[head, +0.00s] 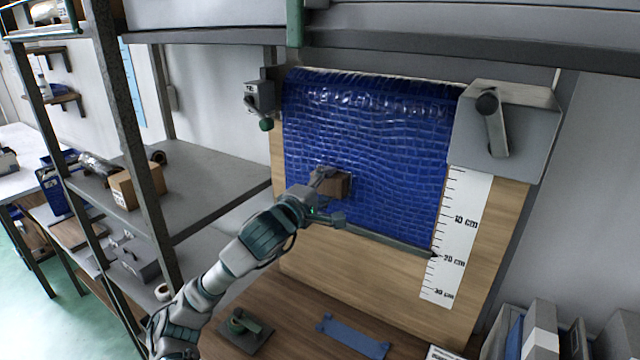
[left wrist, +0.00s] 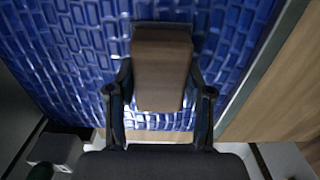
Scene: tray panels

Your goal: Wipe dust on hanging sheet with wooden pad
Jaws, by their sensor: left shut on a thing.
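A blue, brick-patterned, glossy sheet (head: 390,140) hangs on a wooden board, with a dark bar along its lower edge. My left gripper (head: 328,185) reaches in from the lower left and is shut on a brown wooden pad (head: 338,184). The pad is in front of the left-middle part of the sheet; I cannot tell if it touches. In the left wrist view the wooden pad (left wrist: 161,70) stands between the two fingers, with the blue sheet (left wrist: 60,50) behind it. No separate dust patch can be made out. My right gripper is not in view.
A grey shelf (head: 200,185) with a cardboard box (head: 137,184) stands at the left. A ruler (head: 458,230) and a grey crank housing (head: 506,128) are at the board's right. A blue strip (head: 352,337) lies on the wooden table below. Binders (head: 540,335) stand at the lower right.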

